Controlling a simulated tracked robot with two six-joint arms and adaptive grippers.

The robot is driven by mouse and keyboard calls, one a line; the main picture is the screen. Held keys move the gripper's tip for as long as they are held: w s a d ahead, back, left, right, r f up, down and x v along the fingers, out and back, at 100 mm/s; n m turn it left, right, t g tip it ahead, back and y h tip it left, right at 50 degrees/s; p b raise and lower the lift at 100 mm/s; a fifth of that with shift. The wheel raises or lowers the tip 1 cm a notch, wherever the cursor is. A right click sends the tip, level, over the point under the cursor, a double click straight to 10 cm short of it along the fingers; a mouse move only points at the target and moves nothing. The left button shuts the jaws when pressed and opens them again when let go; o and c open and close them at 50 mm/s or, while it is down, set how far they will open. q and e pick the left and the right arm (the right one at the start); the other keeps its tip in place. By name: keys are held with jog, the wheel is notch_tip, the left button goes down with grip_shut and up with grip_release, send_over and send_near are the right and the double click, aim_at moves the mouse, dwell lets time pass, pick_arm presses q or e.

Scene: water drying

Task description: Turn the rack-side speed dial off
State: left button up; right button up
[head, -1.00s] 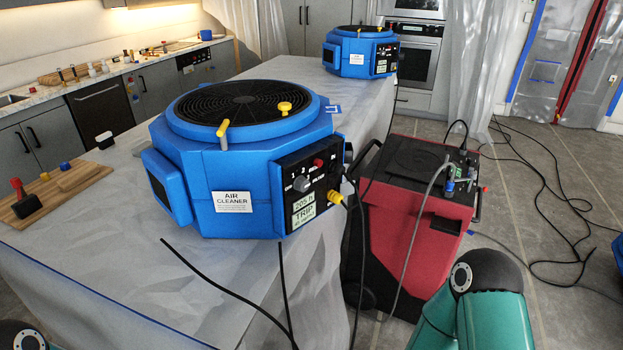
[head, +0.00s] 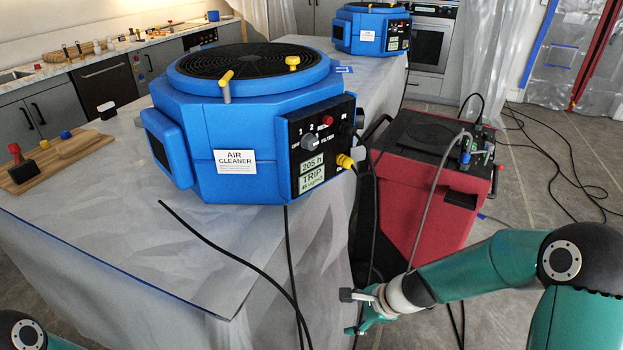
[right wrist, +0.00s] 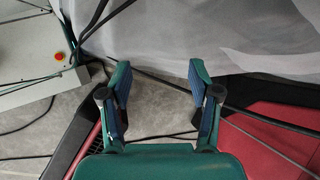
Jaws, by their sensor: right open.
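The near blue air cleaner (head: 235,160) stands on the sheet-covered counter. Its black side panel carries a grey speed dial (head: 308,141), a red button (head: 328,120) and a display reading 205 h and TRIP. The dial's exact setting is too small to tell. A second blue air cleaner (head: 369,30) stands farther back, its panel details too small to read. I cannot tell which is rack-side. My right gripper (head: 349,312) is low beside the counter's draped side, below and apart from the near panel. In the right wrist view it is open and empty (right wrist: 161,72). My left gripper is out of view.
A red machine (head: 418,200) with a grey hose stands right of the counter. Black cables (head: 225,250) hang over the counter edge, close to my right arm. A yellow plug (head: 345,161) sticks out of the near panel. Cutting boards (head: 45,172) lie at left.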

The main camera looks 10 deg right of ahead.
jog(key=w+d+r+m+t+y+b, duration=0.2)
jog(key=w+r+m+t+b, duration=0.25)
jog(key=w+r+m, duration=0.55)
pick_arm(q)
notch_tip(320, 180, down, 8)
jog(key=b, duration=0.2)
pick_arm(e)
jog(key=m+t+y, duration=0.2)
jog(key=m+t, duration=0.1)
jog(key=t, duration=0.4)
send_near(314, 144)
jog(key=shift+g, duration=0.25)
jog(key=p+x, duration=0.2)
jog(key=x, duration=0.2)
jog(key=p+x, duration=0.2)
jog(key=x, duration=0.2)
jog(key=shift+w+r, duration=0.2)
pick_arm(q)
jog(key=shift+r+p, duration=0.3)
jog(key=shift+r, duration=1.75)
pick_arm(e)
jog(key=shift+w+a+f, duration=0.1)
jog(key=shift+w+a, duration=0.25)
jog(key=shift+w, duration=0.25)
